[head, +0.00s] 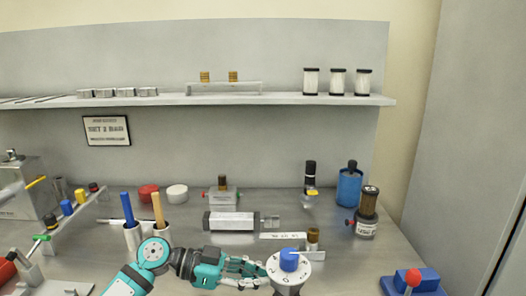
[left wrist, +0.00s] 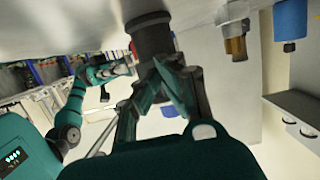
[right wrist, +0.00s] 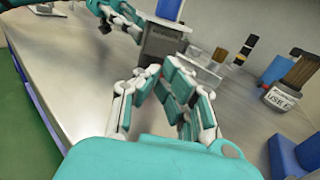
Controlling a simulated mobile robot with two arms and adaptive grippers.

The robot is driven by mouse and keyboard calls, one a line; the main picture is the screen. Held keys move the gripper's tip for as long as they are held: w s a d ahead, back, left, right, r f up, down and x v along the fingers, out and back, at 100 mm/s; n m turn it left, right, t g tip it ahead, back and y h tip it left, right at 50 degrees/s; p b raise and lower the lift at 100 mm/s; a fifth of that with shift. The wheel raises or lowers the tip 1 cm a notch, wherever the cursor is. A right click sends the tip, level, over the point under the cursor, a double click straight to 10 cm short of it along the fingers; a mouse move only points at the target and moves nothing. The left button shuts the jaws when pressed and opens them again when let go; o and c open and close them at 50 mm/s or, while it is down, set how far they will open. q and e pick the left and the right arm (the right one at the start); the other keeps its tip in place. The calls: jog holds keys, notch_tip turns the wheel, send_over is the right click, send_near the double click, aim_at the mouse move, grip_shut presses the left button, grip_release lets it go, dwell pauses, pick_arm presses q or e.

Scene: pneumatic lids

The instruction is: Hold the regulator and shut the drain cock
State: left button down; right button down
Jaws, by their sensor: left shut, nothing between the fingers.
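The regulator (head: 289,262), a grey upright body with a marked dial and a blue knob on top, stands at the front middle of the bench. It also shows in the right wrist view (right wrist: 160,42). My left gripper (head: 262,272) is beside it, shut and empty, its fingertips close to the body; contact is unclear.
A brass-topped fitting (head: 313,237) stands just behind the regulator. A grey cylinder (head: 231,221) lies behind the left gripper. Cups with blue and yellow handles (head: 132,235) stand to the left. A blue block with a red knob (head: 411,280) is at the front right.

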jog(key=shift+v, duration=1.55)
jog(key=shift+r, duration=0.1)
jog(key=shift+a+r+n+y, duration=0.15)
jog(key=shift+r+n+y, duration=0.15)
jog(key=shift+r+y, duration=0.7)
jog(key=shift+n+g, duration=0.4)
jog(key=shift+n, duration=0.1)
jog(key=shift+d+f+g, duration=0.25)
jog(key=shift+f+g, duration=0.1)
jog(key=shift+f, duration=0.1)
jog(key=shift+d+f+g, duration=0.2)
jog(key=shift+f+g, duration=0.15)
jog(key=shift+f, duration=0.1)
jog(key=shift+x, duration=3.45)
jog(key=shift+r, duration=0.1)
